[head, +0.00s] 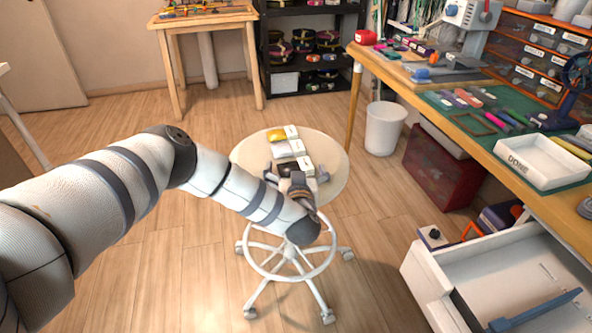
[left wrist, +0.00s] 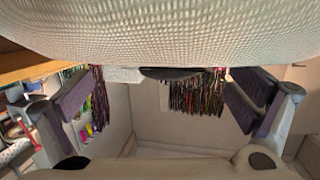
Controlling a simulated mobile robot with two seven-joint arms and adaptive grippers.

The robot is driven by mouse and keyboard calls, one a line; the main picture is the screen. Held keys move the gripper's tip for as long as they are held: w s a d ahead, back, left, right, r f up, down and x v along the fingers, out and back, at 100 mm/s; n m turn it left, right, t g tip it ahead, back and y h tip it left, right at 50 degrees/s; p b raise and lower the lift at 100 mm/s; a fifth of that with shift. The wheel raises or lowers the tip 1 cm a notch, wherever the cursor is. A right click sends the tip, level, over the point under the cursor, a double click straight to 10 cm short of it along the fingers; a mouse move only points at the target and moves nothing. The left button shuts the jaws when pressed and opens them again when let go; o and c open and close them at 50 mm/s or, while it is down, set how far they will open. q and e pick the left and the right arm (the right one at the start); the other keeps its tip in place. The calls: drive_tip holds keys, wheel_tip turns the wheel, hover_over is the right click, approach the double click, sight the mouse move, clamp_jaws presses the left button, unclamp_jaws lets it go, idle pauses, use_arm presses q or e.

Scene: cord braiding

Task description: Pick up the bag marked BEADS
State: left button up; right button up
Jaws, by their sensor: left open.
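Several small bags or packets lie in two rows on a round pale stool seat (head: 333,150). One has a yellow top (head: 275,135), one is white (head: 282,150), and one is dark (head: 285,169). White tags (head: 297,147) stand beside them; their lettering is too small to read, so I cannot tell which is BEADS. My left gripper (head: 297,177) is at the near side of the seat, by the nearest packets, and hides part of them. In the left wrist view its two fingers (left wrist: 170,110) stand wide apart. My right gripper is out of view.
A pale woven surface (left wrist: 160,35) fills the top of the left wrist view; I cannot tell what it is. A workbench (head: 440,105) with a white DONE tray (head: 542,160) stands right. An open drawer (head: 510,270) juts out below it. A white bin (head: 384,128) stands behind.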

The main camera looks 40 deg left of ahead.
use_arm(q)
drive_tip(key=c, duration=1.2)
drive_tip(key=shift+r, duration=0.2)
